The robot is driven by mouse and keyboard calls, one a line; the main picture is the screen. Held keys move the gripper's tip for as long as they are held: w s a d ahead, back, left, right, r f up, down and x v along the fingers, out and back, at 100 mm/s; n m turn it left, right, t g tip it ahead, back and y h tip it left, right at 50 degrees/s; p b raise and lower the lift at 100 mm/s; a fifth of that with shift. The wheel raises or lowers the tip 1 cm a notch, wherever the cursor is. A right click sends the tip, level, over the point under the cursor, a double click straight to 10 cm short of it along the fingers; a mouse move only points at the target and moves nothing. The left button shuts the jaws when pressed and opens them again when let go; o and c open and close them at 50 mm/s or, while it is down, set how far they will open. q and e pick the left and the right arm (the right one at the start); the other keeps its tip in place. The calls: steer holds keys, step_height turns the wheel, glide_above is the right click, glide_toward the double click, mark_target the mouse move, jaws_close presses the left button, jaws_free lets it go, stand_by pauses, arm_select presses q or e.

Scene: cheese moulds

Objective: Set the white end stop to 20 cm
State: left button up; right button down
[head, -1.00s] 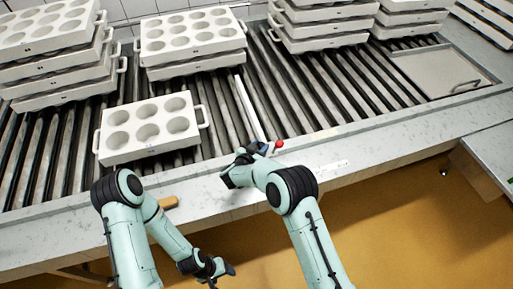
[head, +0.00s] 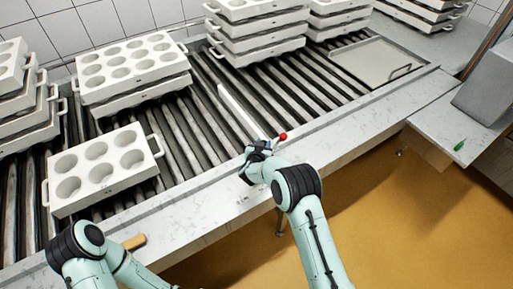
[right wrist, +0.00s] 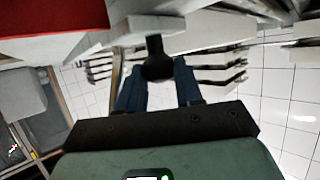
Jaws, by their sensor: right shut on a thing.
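The white end stop (head: 238,112) is a long white bar lying across the rollers, right of the nearest six-hole mould. A red ball (head: 283,136) shows at its near end. My right gripper (head: 258,148) is at this near end, over the table's front edge. In the right wrist view, its blue fingers (right wrist: 158,88) are shut on a dark knob (right wrist: 157,62) below a pale bar. A large red surface (right wrist: 45,16) fills the upper left corner there. I cannot read any scale.
A six-hole mould (head: 130,184) lies on the rollers at left. Stacked moulds (head: 135,101) stand behind it, with another stack (head: 248,51) at the back centre. A flat tray (head: 356,70) lies far right. The rollers right of the stop are clear. A wooden-coloured handle (head: 134,242) lies at the front edge.

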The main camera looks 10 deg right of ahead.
steer(key=shift+d, duration=0.1)
steer(key=c, duration=0.7)
jaws_free()
steer(key=shift+c, duration=0.2)
steer(key=shift+s+a+r, duration=0.1)
steer(key=shift+s+a, duration=0.05)
steer(key=shift+a, duration=0.05)
arm_select(q)
steer(key=s+f+b, duration=0.2)
steer(key=shift+f, duration=0.35)
arm_select(e)
steer(key=v, duration=1.3)
